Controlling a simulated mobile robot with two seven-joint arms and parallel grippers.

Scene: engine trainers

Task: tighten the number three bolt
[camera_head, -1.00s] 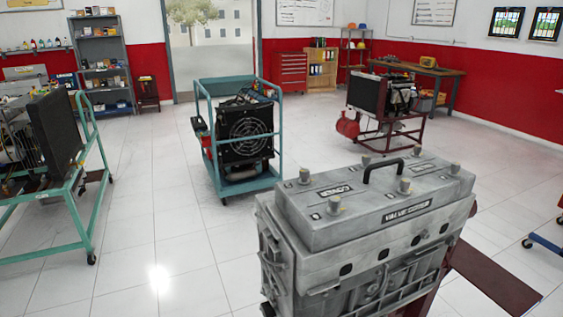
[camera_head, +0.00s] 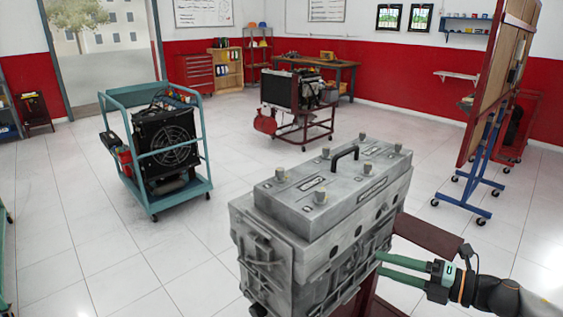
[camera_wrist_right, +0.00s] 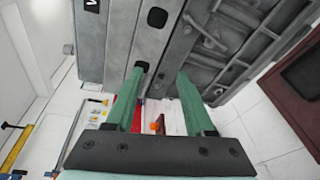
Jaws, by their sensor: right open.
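A grey engine block (camera_head: 300,255) stands at the centre front in the head view, with a grey valve cover (camera_head: 345,190) on top. In the right wrist view the fingers (camera_wrist_right: 161,72) are spread, close to the block's side wall (camera_wrist_right: 225,50). My left gripper is out of view.
A black handle (camera_head: 345,154) rises from the cover. A dark red stand plate (camera_head: 428,235) juts out right of the engine. A teal engine cart (camera_head: 155,200), a red engine stand (camera_head: 303,128) and a blue-framed board (camera_head: 485,150) stand farther off. The floor between is clear.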

